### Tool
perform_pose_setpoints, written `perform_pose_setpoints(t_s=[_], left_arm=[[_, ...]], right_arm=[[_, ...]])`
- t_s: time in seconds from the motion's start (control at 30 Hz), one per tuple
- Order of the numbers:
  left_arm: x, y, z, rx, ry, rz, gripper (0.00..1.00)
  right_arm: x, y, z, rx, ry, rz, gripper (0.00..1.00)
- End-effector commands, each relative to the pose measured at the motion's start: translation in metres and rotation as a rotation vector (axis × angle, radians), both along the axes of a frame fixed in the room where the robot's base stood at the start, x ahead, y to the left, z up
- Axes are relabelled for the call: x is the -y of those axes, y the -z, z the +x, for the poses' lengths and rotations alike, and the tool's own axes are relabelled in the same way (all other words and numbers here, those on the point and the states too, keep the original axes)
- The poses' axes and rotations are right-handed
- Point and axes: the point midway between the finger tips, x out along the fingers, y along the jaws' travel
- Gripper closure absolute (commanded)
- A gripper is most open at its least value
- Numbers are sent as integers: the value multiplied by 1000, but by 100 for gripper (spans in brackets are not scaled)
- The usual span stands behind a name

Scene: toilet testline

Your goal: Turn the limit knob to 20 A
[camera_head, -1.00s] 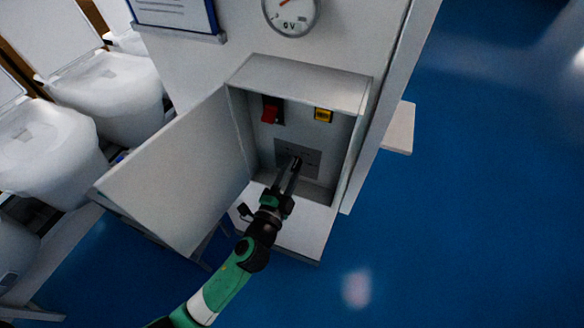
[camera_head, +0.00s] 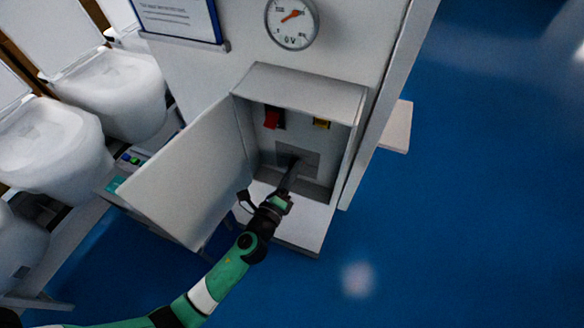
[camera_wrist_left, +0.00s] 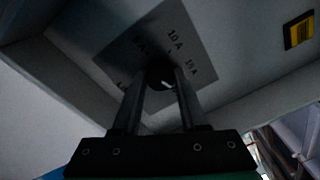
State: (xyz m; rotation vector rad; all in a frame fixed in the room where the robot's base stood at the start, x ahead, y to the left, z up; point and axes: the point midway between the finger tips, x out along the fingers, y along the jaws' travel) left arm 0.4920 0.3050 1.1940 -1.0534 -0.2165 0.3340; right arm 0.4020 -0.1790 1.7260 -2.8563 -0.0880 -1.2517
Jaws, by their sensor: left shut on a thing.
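The limit knob (camera_wrist_left: 161,76) is a small dark round knob with a light pointer mark, at the centre of a grey label plate (camera_wrist_left: 185,38) in the left wrist view. Labels "10 A" and "15 A" are readable on the plate; other labels are partly hidden by the fingers. My left gripper (camera_wrist_left: 160,88) is shut on the knob, one finger on each side. In the head view my left gripper (camera_head: 293,168) reaches into the open cabinet (camera_head: 300,88) and covers the knob in front of the plate (camera_head: 310,160). My right gripper is in neither view.
A red switch (camera_head: 272,118) and a yellow-framed part (camera_head: 321,124) are on the cabinet's back wall above the plate. The cabinet door (camera_head: 185,175) stands open at the left. A dial gauge (camera_head: 291,22) hangs above. White toilets (camera_head: 50,150) stand at the left.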

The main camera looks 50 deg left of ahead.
Motion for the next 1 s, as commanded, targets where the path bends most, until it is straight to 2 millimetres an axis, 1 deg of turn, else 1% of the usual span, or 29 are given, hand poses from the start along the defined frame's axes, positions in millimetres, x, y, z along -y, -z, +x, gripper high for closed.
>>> perform_pose_setpoints(t_s=[0.03,0.1,0.4,0.67,1.0], left_arm=[[0,-3,0,-16,1,36,100],[0,-3,0,-38,1,82,100],[0,-2,0,-104,1,228,100],[0,-1,0,-124,1,272,100],[0,0,0,-125,1,275,100]], right_arm=[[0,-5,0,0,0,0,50],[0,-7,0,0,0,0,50],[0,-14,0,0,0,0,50],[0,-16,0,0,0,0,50],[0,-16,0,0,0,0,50]])
